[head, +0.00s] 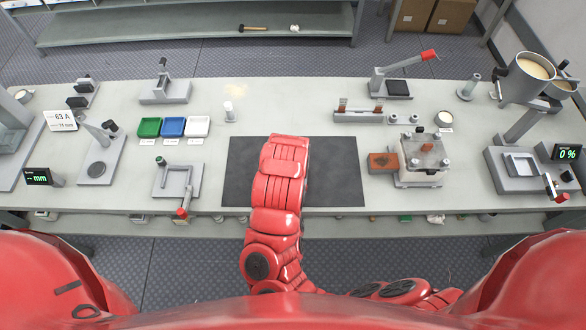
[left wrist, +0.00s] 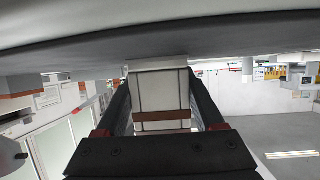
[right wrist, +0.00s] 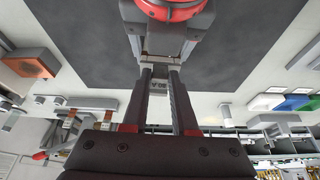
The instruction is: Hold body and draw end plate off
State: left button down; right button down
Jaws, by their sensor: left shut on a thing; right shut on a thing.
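A white block with a brown band, which looks like the fuse body (left wrist: 160,88), is between the fingers of my left gripper (left wrist: 160,100), shut on its sides. My right gripper (right wrist: 161,95) is shut on a narrow pale grey piece with dark printing (right wrist: 160,88). I cannot tell which part of the fuse it is. A grey and red part of my other arm is just beyond it. In the head view a red arm of mine reaches over the dark mat (head: 335,172). Both grippers and the fuse are hidden there. The end plate is not clearly seen.
Green, blue and white trays (head: 197,127) stand left of the mat, with a grey fixture (head: 178,181) below them. A brown block (head: 382,163) and a clamped test unit (head: 424,155) stand on the right. The mat's right part is clear.

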pick_arm(q)
jog(key=shift+w, duration=0.1)
pick_arm(e)
jog(key=shift+r, duration=0.3)
dwell(0.5)
notch_tip(320, 180, up, 7)
dwell(1.4)
jog(key=shift+f, duration=0.1)
jog(key=s+r, duration=0.4)
jog(key=s, duration=0.3)
jog(key=shift+a, duration=0.35)
dwell(0.6)
pick_arm(q)
grip_release()
dwell(0.3)
